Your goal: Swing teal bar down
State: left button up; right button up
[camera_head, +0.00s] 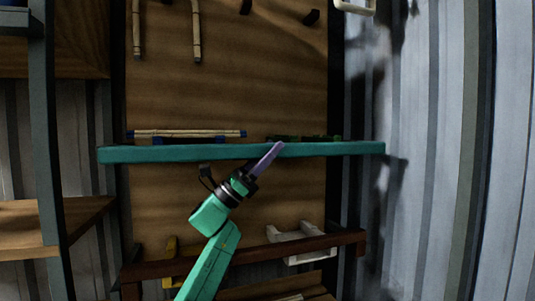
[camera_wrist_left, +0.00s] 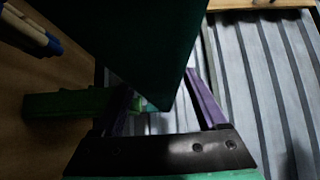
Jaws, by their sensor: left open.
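The teal bar (camera_head: 180,153) runs level across the head view, in front of the brown board. My left gripper (camera_head: 277,147) comes up from below, its purple fingers overlapping the bar right of its middle. In the left wrist view the bar (camera_wrist_left: 140,45) is a large dark teal shape from the top, its lower corner between the spread fingers of the gripper (camera_wrist_left: 158,88). The fingers are open; contact with the bar cannot be told. My right gripper is not in view.
Rattan poles with blue ends (camera_head: 190,133) lie just above the bar. A green part (camera_wrist_left: 65,104) sits beside the left finger. Below are a dark red-brown rail (camera_head: 330,240) and a white bracket (camera_head: 285,236). A shelf frame (camera_head: 45,130) stands at left, corrugated wall at right.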

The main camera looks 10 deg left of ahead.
pick_arm(q)
jog(key=b+v, duration=0.4)
jog(key=v, duration=1)
jog(key=shift+a+f+b, duration=0.2)
jog(key=shift+b, duration=0.2)
